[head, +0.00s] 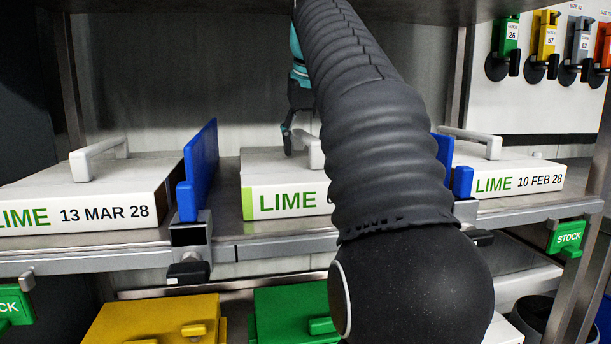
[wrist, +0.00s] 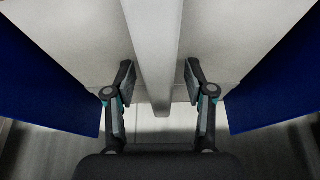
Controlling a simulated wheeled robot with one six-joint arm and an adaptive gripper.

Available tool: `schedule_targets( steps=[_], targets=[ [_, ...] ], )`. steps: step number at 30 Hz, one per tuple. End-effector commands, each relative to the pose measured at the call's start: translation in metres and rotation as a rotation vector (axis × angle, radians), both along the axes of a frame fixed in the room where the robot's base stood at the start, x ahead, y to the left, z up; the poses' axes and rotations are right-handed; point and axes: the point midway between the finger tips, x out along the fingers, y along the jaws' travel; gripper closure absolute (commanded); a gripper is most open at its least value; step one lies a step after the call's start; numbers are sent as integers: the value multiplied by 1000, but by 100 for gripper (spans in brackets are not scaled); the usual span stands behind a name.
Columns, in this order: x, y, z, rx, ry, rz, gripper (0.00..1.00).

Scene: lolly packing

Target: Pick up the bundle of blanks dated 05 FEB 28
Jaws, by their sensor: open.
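A white bundle (head: 262,170) with a green LIME label sits in the middle of the shelf. Its date is hidden behind my arm. Its raised pale handle (head: 313,150) shows beside my arm. My gripper (head: 288,138) is over this bundle, partly hidden by the arm. In the wrist view my gripper (wrist: 158,76) is open, with one finger on each side of the pale handle (wrist: 154,45) and visible gaps to it. The left bundle (head: 85,195) reads LIME 13 MAR 28. The right bundle (head: 510,172) reads LIME 10 FEB 28.
Blue dividers (head: 200,165) stand either side of the middle bundle; the right one (head: 462,181) is partly hidden. A shelf board hangs close above. Yellow (head: 150,320) and green (head: 285,312) boxes sit below. Coloured tools (head: 508,48) hang at the upper right.

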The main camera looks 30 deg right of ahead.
Motion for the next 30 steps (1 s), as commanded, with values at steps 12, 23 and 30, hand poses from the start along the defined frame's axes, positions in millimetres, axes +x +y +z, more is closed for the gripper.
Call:
schedule_targets(
  steps=[12,23,30],
  targets=[
    [0,0,1,0,0,0,100],
    [-1,0,3,-1,-5,0,100],
    [-1,1,14,-2,-5,1,100]
  ],
)
